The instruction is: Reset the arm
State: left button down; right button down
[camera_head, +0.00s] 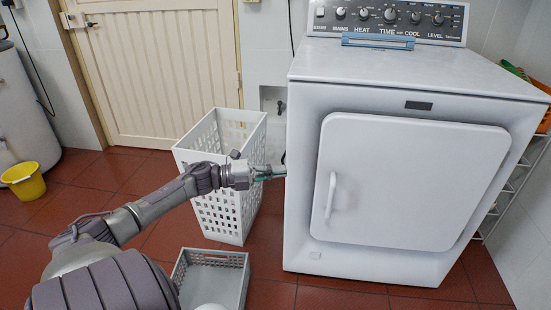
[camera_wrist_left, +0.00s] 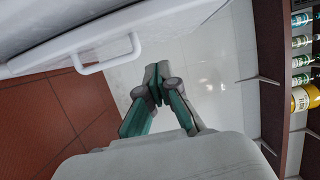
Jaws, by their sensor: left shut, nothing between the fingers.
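My left arm reaches in from the left in the head view, with the left gripper (camera_head: 271,172) at the left side of the white washing machine (camera_head: 300,230). The gripper's teal-and-grey fingers are closed together and empty; they also show in the left wrist view (camera_wrist_left: 155,72). Whether the fingertips touch the machine cannot be told. The machine's front door (camera_head: 415,180) is shut, with a white handle (camera_head: 331,195) that also shows in the left wrist view (camera_wrist_left: 107,54). My right gripper is not in view.
A tall white perforated basket (camera_head: 219,207) stands behind and below my left forearm. A low grey basket (camera_head: 234,280) sits on the red tiled floor in front. A yellow bucket (camera_head: 24,181) is at far left. Shelves with bottles (camera_wrist_left: 303,70) show in the left wrist view.

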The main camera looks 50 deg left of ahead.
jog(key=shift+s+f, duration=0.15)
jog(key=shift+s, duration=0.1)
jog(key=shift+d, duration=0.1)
